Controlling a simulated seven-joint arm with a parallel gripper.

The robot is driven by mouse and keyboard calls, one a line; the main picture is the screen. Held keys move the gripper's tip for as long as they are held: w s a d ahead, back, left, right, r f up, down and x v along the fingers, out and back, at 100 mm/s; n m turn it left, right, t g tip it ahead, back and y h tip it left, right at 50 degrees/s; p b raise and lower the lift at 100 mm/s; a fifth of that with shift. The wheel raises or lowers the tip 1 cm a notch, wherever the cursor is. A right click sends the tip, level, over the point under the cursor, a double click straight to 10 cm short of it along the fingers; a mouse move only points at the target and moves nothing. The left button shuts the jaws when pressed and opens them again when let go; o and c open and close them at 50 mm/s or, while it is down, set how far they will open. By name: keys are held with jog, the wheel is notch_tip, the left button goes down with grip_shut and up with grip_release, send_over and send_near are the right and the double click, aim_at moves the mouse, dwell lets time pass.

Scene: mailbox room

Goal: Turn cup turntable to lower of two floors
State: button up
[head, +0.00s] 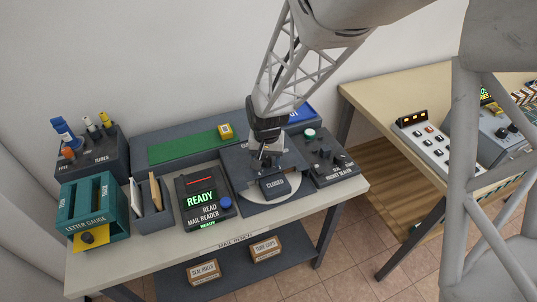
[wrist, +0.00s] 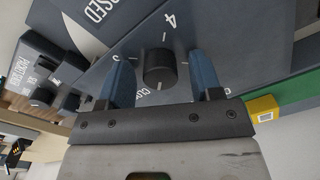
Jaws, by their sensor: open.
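A dark grey station (head: 240,170) at the right of the bench carries a pale round disc (head: 292,186), with a block (head: 274,188) labelled CLOSED in front. I cannot tell for sure that the disc is the cup turntable. My gripper (head: 267,160) is over this station, pointing down. In the wrist view, a round dark knob (wrist: 160,69) with a white pointer line sits between the two blue fingers of my gripper (wrist: 162,78). The fingers are open, with a gap on each side of the knob. A 4 and partly hidden CLOSED lettering surround the knob.
The mail reader (head: 203,200), showing READY, stands left of the station. A box with buttons and knobs (head: 322,157) stands close on its right. A green strip (head: 184,147) and a yellow block (head: 226,132) lie behind. A second table (head: 372,88) is at the right.

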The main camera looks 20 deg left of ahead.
grip_shut()
jog(key=shift+n, duration=8.7)
jog(key=shift+w+n, duration=0.1)
jog(key=shift+n, duration=0.3)
